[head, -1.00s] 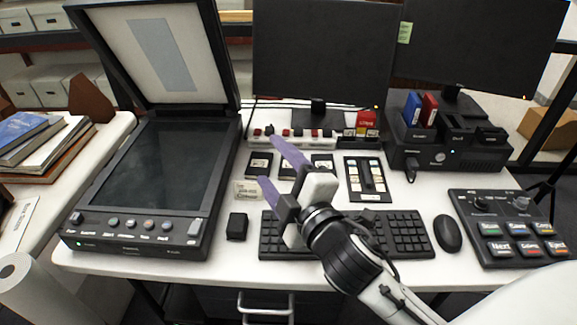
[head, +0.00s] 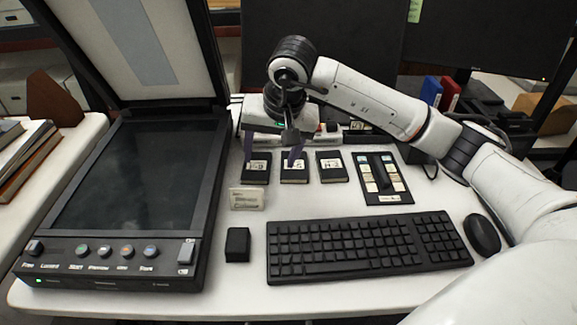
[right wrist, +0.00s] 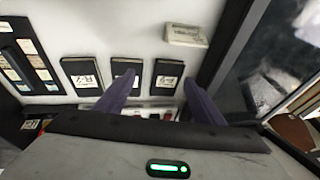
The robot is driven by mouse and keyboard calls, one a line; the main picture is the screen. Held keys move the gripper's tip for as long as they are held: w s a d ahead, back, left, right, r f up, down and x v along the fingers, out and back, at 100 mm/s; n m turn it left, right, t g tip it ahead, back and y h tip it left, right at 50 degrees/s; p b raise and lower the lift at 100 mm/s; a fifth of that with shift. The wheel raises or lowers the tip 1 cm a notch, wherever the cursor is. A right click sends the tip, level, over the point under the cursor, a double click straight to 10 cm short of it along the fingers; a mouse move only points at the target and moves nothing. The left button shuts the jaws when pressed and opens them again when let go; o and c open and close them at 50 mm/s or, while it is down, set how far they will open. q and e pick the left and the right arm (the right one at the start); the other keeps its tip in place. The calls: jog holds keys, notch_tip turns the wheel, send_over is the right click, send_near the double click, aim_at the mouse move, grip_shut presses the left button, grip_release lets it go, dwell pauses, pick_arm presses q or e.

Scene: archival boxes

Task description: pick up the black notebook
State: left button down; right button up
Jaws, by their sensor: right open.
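Three small flat black booklets with white labels lie in a row on the white desk: left (head: 255,178), middle (head: 294,176) and right (head: 332,168). I cannot tell which is the task's black notebook. My right gripper (head: 271,153) is open and empty, its purple fingers pointing down over the left and middle booklets. In the right wrist view the fingers (right wrist: 160,80) stand either side of the left booklet (right wrist: 168,72), and one finger partly covers the middle booklet (right wrist: 122,70). The right booklet (right wrist: 80,72) is clear of them. My left gripper is not in view.
A large scanner (head: 130,180) with its lid raised stands left. A keyboard (head: 365,247), mouse (head: 482,235), small black block (head: 237,245), label card (head: 247,199) and black slide panel (head: 383,180) surround the booklets. Monitors (head: 320,45) stand behind.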

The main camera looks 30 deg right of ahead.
jog(key=h, duration=0.2)
send_near(294, 167)
jog(key=shift+w+d+f+b, duration=0.15)
jog(key=shift+w+f+b, duration=0.05)
jog(key=shift+w+f, duration=0.25)
jog(key=shift+w+d+f+b, duration=0.15)
jog(key=shift+w+f, duration=0.25)
jog(key=shift+w, duration=0.1)
jog(key=x, duration=0.5)
jog(key=shift+s+d+f, duration=0.1)
jog(key=shift+d+f, duration=0.05)
jog(key=shift+f, duration=0.3)
jog(key=shift+r, duration=0.1)
jog(key=c, duration=0.8)
